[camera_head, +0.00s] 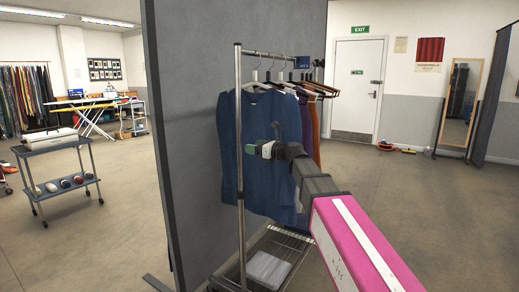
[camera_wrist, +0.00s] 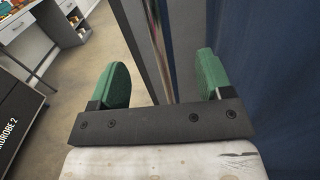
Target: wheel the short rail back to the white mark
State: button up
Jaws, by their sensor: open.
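A wheeled clothes rail (camera_head: 240,190) stands in the middle of the head view, beside a grey partition. It has chrome uprights, a blue tag on its top bar and a low wire shelf. A blue garment (camera_head: 265,185) hangs at its near end, with others behind. My gripper (camera_head: 262,146) is in front of the blue garment, right of the near upright. In the wrist view its green-padded fingers (camera_wrist: 161,78) are apart. No white mark is in view.
The grey partition (camera_head: 190,130) stands close behind and left of the rail. A trolley (camera_head: 60,165) stands at left, a mirror (camera_head: 461,105) at right. The floor at right is mostly clear.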

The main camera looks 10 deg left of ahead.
aim_at(241, 144)
jog(key=shift+x, duration=3.8)
jog(key=s+a, duration=0.3)
jog(key=s, duration=0.4)
jog(key=s+a, duration=0.3)
jog(key=s, duration=0.4)
jog(key=shift+w, duration=0.1)
jog(key=shift+w+d, duration=0.25)
jog(key=shift+w, duration=0.15)
jog(key=v, duration=1.2)
